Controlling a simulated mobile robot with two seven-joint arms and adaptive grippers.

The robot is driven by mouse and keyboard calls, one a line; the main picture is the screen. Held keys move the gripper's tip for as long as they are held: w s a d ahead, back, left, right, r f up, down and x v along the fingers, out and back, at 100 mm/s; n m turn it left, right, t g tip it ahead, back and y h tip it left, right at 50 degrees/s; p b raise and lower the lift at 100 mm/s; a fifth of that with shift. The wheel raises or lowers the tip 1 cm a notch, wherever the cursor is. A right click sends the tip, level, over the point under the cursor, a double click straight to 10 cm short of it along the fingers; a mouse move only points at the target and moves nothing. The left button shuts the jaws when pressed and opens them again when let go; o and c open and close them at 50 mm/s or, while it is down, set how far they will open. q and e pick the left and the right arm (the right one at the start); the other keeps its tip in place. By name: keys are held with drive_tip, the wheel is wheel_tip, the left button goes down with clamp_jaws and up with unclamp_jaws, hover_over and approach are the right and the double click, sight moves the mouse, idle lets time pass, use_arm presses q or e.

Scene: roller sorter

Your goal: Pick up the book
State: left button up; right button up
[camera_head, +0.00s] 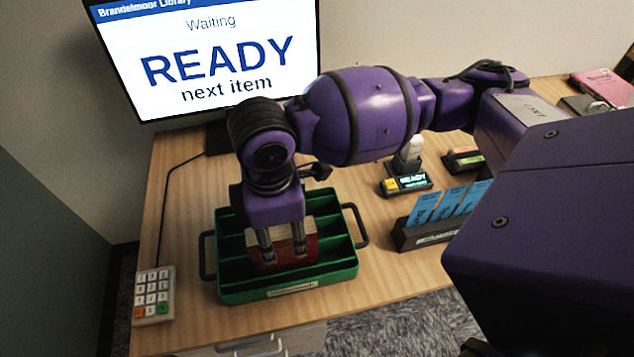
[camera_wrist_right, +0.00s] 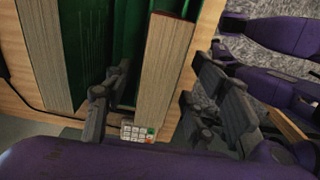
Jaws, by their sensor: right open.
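A red-covered book (camera_head: 284,262) stands in the green slotted tray (camera_head: 230,289) on the desk. Its pale page edges (camera_wrist_right: 165,75) face the camera in the right wrist view. My right gripper (camera_head: 283,247) reaches down over the tray from above. It is open, with one finger on each side of the book in the wrist view (camera_wrist_right: 158,92). The picture does not clearly show whether the fingers touch the book. The gripper and wrist hide part of the book and the back of the tray in the head view. My left gripper is not in view.
A keypad (camera_head: 153,294) lies left of the tray. A monitor (camera_head: 215,55) stands behind. Another pale block with page-like lines (camera_wrist_right: 42,50) shows in the wrist view.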

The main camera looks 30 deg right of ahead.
sight(286, 253)
wheel_tip(286, 253, down, 3)
drive_tip(key=shift+w+f, duration=0.1)
drive_tip(key=shift+f, duration=0.3)
drive_tip(key=shift+w, duration=0.1)
drive_tip(key=c, duration=0.5)
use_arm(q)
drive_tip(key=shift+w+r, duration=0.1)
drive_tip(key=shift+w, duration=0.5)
use_arm(e)
clamp_jaws()
drive_tip(key=shift+r, duration=0.1)
